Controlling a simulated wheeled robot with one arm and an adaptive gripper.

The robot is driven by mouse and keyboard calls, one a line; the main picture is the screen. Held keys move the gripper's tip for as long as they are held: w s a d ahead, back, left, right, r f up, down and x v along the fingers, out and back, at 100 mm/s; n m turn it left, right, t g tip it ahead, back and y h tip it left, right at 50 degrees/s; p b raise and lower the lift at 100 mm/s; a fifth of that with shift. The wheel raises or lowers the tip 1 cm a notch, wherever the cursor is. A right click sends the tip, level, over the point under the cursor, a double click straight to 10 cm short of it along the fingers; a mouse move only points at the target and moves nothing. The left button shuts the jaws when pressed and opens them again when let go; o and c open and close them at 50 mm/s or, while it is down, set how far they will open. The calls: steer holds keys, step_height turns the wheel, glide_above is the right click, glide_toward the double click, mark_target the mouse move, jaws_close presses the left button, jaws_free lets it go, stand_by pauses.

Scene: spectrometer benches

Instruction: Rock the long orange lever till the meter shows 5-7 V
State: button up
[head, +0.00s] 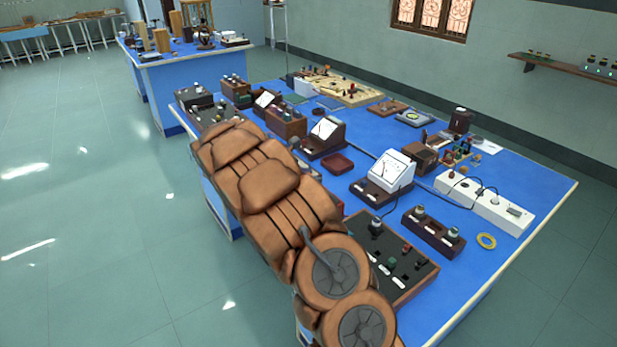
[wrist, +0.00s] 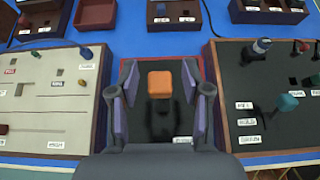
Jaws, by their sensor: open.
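The long orange lever shows in the wrist view as a squarish orange knob (wrist: 160,85) above a dark panel with a reddish-brown rim. My gripper (wrist: 160,72) is open, with one finger on each side of the knob and a visible gap on both sides. The lever's shaft is hidden beneath the knob. In the head view my arm covers the lever and gripper. A white-faced meter (head: 393,170) stands on the blue bench, and a smaller one (head: 327,128) stands farther back. I cannot tell which is the lever's meter, and neither reading is legible.
In the wrist view a pale panel (wrist: 50,104) lies close on the left and a dark panel with knobs (wrist: 262,85) close on the right. A strip of blue bench (wrist: 160,42) is clear beyond. A white socket strip (head: 484,200) lies on the bench's right side.

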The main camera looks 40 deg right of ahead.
steer(key=shift+a+r, duration=0.1)
steer(key=v, duration=1.1)
steer(key=shift+a+r, duration=0.15)
steer(key=shift+a, duration=0.2)
